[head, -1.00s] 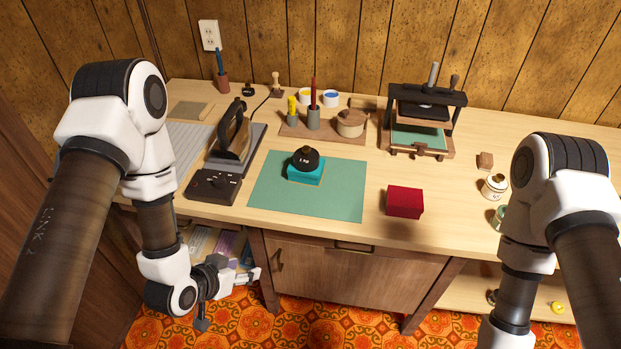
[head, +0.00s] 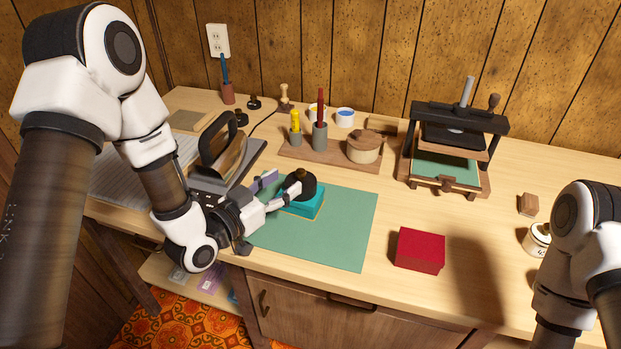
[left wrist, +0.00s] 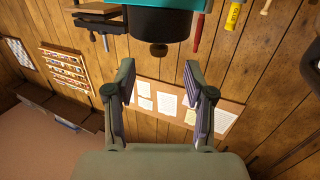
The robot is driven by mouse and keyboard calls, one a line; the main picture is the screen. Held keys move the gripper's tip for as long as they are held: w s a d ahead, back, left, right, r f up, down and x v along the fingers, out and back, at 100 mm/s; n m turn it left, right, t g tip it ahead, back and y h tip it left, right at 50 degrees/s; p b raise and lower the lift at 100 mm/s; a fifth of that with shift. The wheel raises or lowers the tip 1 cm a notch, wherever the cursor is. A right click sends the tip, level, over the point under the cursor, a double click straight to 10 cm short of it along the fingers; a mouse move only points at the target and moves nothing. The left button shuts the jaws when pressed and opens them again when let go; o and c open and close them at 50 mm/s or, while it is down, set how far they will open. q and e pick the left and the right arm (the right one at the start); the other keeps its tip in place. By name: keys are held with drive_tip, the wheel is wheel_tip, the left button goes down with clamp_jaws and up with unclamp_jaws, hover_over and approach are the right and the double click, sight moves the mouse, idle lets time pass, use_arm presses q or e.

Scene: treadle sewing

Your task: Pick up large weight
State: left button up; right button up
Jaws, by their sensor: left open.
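The large weight (head: 301,184) is a round black piece with a small knob on top. It sits on a teal block (head: 308,207) on the green mat (head: 338,232). My left gripper (head: 275,190) is open just to the left of the weight, and one finger overlaps its edge in the head view. In the left wrist view the weight (left wrist: 160,22) appears upside down, beyond the open fingertips (left wrist: 159,80), with nothing held between them. My right gripper is out of view.
An iron (head: 222,150) stands close behind my left gripper. A wooden tray (head: 300,152) with upright tools is behind the mat. A red box (head: 420,249) sits to the right, and a small press (head: 450,150) stands farther back. The mat's right part is clear.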

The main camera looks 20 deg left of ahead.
sight(301, 169)
use_arm(q)
drive_tip(key=shift+w+d+r, duration=0.2)
drive_tip(key=shift+w, duration=0.1)
drive_tip(key=x, duration=0.5)
drive_tip(key=shift+w+d+f+p, duration=0.1)
drive_tip(key=shift+w+d+p, duration=0.1)
drive_tip(key=shift+p, duration=0.1)
drive_tip(key=shift+s+a, duration=0.1)
clamp_jaws()
